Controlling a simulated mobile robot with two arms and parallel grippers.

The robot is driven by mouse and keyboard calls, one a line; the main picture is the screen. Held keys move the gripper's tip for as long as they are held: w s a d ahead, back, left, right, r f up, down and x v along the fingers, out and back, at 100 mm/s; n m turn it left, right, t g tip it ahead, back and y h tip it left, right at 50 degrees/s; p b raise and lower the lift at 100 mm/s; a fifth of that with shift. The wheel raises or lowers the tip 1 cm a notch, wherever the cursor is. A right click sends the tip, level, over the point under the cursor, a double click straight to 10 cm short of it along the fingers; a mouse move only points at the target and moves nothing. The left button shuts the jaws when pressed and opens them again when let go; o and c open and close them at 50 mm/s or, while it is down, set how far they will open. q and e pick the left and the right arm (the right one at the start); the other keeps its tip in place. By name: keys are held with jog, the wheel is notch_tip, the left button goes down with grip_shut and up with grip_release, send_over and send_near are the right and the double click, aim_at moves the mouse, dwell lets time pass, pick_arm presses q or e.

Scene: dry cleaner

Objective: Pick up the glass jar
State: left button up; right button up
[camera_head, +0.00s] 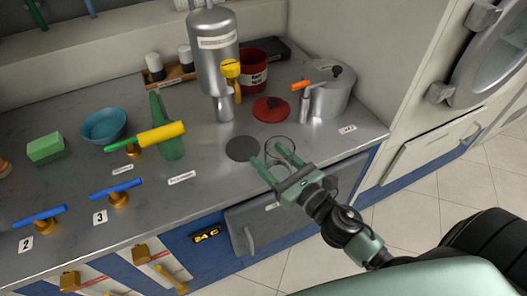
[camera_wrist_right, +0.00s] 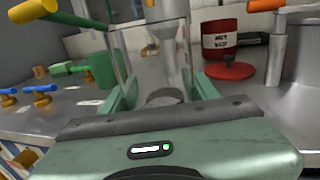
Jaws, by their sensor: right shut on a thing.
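The glass jar (camera_head: 281,146) is clear and see-through, near the front right of the metal counter, and its outline is faint. My right gripper (camera_head: 268,155) reaches in from the lower right, with its green fingers on either side of the jar, shut on it. In the right wrist view the jar's clear walls (camera_wrist_right: 160,70) rise between the two fingers (camera_wrist_right: 165,92). The jar looks upright. Its base is hard to make out, so I cannot tell whether it touches the counter. My left gripper is not in view.
A dark disc (camera_head: 242,148) lies just left of the jar. Behind are a red lid (camera_head: 270,110), a steel pot (camera_head: 330,98), a steel tank (camera_head: 213,60) and a red canister (camera_head: 254,72).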

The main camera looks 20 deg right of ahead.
jog(key=shift+b+v, duration=0.35)
jog(key=shift+v, duration=0.85)
jog(key=shift+s, duration=0.1)
dwell(1.3)
